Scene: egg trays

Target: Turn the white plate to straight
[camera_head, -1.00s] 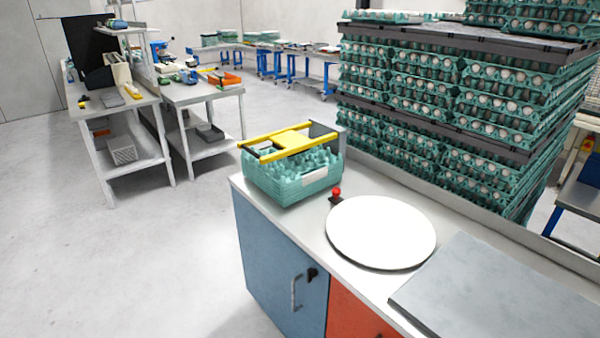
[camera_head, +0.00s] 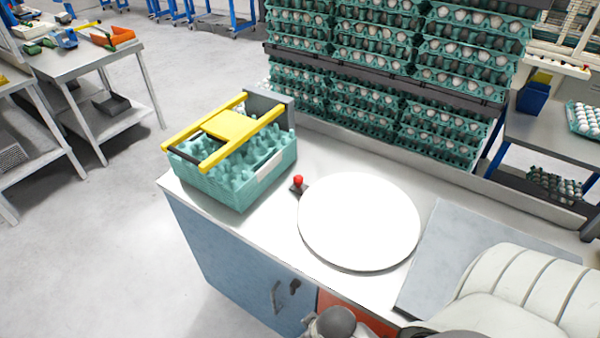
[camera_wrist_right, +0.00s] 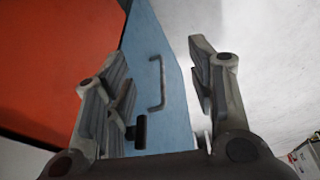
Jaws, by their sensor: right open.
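The white plate (camera_head: 359,221) is a flat round disc lying on the counter in the head view. Nothing lies on it, and its round outline does not show which way it is turned. My right arm comes in at the lower right of the head view, in front of the counter and below the plate. In the right wrist view my right gripper (camera_wrist_right: 165,90) is open and empty. It faces the blue cabinet door (camera_wrist_right: 170,50) with its handle, apart from the plate. My left gripper is out of view.
A stack of green egg trays (camera_head: 235,180) under a yellow frame (camera_head: 230,124) stands left of the plate. A red knob (camera_head: 298,181) sits beside the plate's edge. A grey panel (camera_head: 450,250) lies to its right. Tall egg stacks (camera_head: 390,75) stand behind the counter.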

